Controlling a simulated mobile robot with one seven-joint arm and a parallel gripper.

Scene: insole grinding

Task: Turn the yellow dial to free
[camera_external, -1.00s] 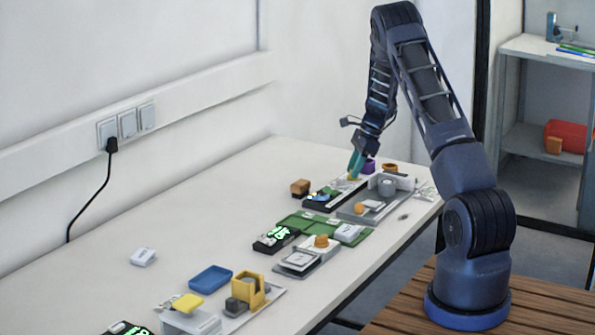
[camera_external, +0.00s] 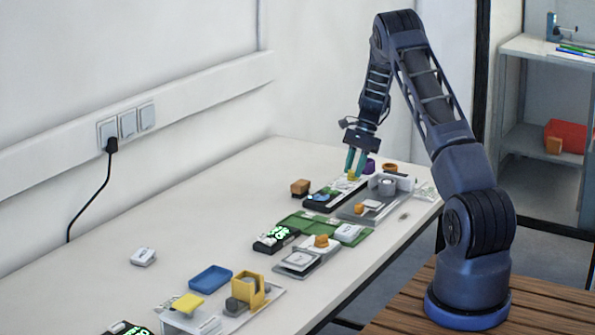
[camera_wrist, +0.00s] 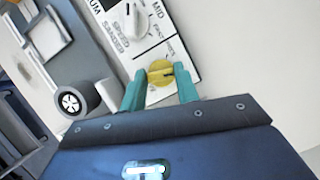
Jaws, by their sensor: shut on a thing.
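The yellow dial (camera_wrist: 160,73) sits on a white panel (camera_wrist: 178,42) in the wrist view, with a dark mark on its face. My gripper (camera_wrist: 159,80) has one teal finger on each side of the dial and is shut on it. In the external view my gripper (camera_external: 355,172) points down at the far part of the table, over the panel device. The dial (camera_external: 352,177) shows as a small yellow spot at the fingertips. Labels beside the dial are too small and partly hidden to read surely.
A white speed knob (camera_wrist: 137,22) sits close to the dial on the same panel. A grey round part (camera_wrist: 75,103) stands to the left. The table's left side is mostly clear.

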